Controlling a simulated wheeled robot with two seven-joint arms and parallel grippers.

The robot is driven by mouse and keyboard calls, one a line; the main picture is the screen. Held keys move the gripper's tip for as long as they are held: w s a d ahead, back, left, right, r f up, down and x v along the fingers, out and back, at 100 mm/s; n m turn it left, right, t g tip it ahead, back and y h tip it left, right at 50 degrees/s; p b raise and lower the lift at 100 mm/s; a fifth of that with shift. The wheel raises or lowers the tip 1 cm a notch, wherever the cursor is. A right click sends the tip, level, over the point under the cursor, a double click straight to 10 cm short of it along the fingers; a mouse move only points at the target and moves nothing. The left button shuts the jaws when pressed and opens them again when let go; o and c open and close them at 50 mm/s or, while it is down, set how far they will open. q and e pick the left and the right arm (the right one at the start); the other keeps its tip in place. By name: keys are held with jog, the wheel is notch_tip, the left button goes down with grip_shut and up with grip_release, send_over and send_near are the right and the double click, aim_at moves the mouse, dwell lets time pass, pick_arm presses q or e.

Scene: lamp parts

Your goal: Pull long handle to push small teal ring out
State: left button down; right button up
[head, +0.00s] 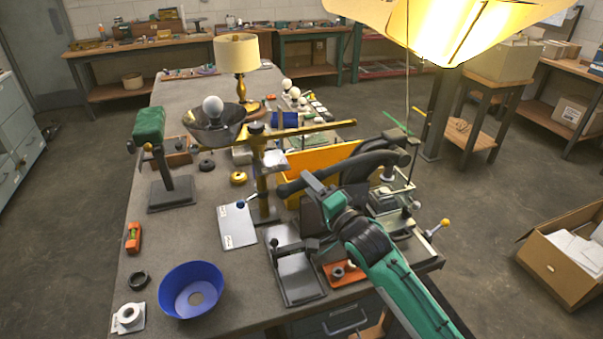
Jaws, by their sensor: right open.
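A long black curved handle (345,170) runs above the right end of the bench, from a grip end at the left toward a stand at the right. My right arm comes in from the lower right, and my right gripper (312,214) is open just below and in front of the handle's left part. The gap between its fingers is hard to see, and I cannot tell whether it touches the handle. A dark metal press base (298,278) lies below the gripper, partly covered by my arm. I cannot make out the small teal ring. My left gripper is out of view.
A brass post with a long lever (300,132) stands behind the gripper. A yellow bin (322,158) is behind the handle. A blue bowl (191,290) stands front left. A lit lampshade (450,25) hangs above.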

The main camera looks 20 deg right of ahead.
jog(key=shift+p+x, duration=0.4)
jog(key=shift+x, duration=1.8)
grip_shut()
